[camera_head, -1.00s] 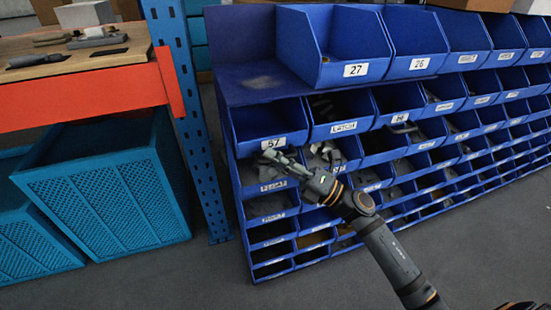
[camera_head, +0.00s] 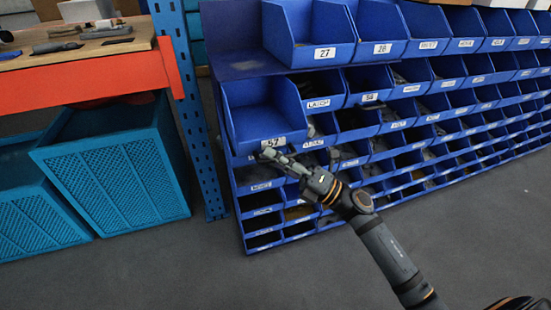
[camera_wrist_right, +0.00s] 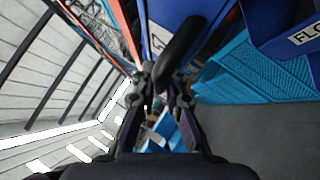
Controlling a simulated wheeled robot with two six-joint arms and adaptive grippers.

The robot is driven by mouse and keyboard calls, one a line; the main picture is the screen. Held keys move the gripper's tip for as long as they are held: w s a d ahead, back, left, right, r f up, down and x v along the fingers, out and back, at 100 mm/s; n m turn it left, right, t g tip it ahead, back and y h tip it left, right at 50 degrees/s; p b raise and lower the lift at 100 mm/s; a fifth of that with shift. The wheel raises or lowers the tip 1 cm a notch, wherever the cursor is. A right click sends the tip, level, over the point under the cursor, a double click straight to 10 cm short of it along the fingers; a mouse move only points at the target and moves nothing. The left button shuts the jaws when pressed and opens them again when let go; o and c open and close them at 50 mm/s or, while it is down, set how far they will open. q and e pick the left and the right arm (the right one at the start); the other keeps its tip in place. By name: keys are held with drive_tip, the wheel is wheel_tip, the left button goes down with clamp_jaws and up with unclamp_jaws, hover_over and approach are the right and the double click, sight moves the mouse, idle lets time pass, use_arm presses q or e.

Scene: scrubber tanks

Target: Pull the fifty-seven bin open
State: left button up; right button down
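The fifty-seven bin (camera_head: 262,112) is an open blue bin with a white label reading 57. It sits at the left end of the rack's second row and sticks out in front of its neighbours. It looks empty. My right gripper (camera_head: 268,155) is at its lower front, just below the label. In the right wrist view, the gripper's fingers (camera_wrist_right: 160,82) close around the end of a dark curved handle (camera_wrist_right: 181,48) on the blue bin front (camera_wrist_right: 165,12). The exact finger contact is partly hidden. My left gripper is not in view.
The blue rack (camera_head: 232,65) holds several rows of labelled bins to the right. Bins 27 (camera_head: 322,30) and 28 stand above. A blue post (camera_head: 190,110), an orange-edged workbench (camera_head: 90,80) and teal crates (camera_head: 115,175) are on the left. Grey floor (camera_head: 180,270) is clear in front.

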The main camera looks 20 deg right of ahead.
drive_tip(key=c, duration=1.7)
unclamp_jaws()
drive_tip(key=shift+v, duration=6.05)
